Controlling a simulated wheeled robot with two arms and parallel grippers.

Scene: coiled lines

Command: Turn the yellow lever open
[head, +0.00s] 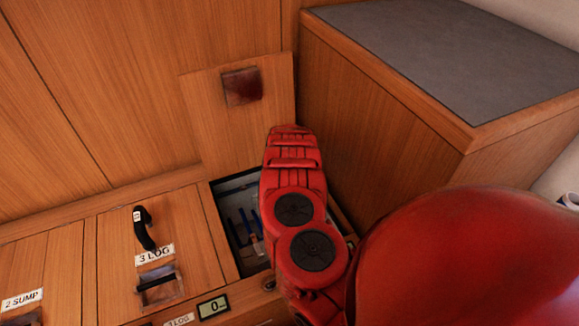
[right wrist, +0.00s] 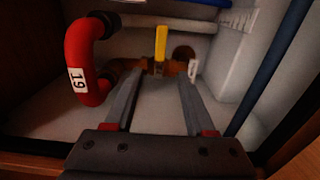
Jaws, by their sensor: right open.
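The yellow lever (right wrist: 160,42) stands upright on a brass-coloured valve (right wrist: 150,68) inside the open floor compartment, in the right wrist view. My right gripper (right wrist: 160,82) is open. Its two fingers point towards the valve, one on each side of the lever's line, with nothing held between them. I cannot tell whether the fingertips touch the valve. In the head view my red right arm reaches down into the compartment (head: 232,235) and hides the lever and the gripper. My left gripper is in neither view.
A red bent hose (right wrist: 78,60) labelled 19 is left of the valve, with a small white tag (right wrist: 193,70) at its right. A dark blue pipe (right wrist: 272,62) runs along the right. The raised hatch lid (head: 200,120) leans behind the opening.

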